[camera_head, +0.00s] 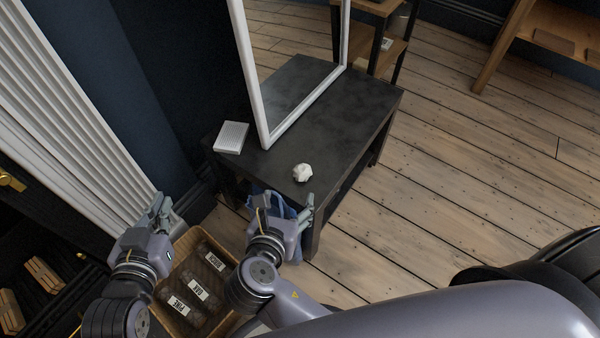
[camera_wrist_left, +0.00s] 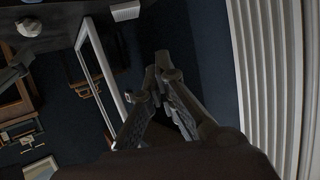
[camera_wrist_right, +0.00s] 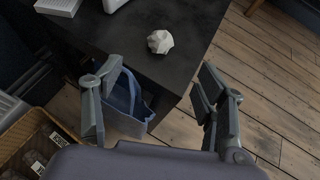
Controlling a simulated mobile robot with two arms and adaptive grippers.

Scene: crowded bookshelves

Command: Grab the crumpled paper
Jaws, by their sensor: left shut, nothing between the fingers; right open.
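The crumpled paper (camera_head: 302,172) is a small white ball on the near part of a black table (camera_head: 335,133). It also shows in the right wrist view (camera_wrist_right: 160,41) and at the top left of the left wrist view (camera_wrist_left: 29,27). My right gripper (camera_head: 284,204) is open and empty, just short of the table's near edge. In the right wrist view, the paper lies beyond the gap between the fingers (camera_wrist_right: 155,95). My left gripper (camera_head: 163,207) is shut and empty, left of the table, near the white radiator; its fingers also show in the left wrist view (camera_wrist_left: 158,75).
A white-framed mirror (camera_head: 262,100) stands on the table behind the paper. A white ribbed block (camera_head: 231,137) lies at the table's left. A blue bag (camera_wrist_right: 125,102) hangs below the near edge. The white radiator (camera_head: 75,120) is at left.

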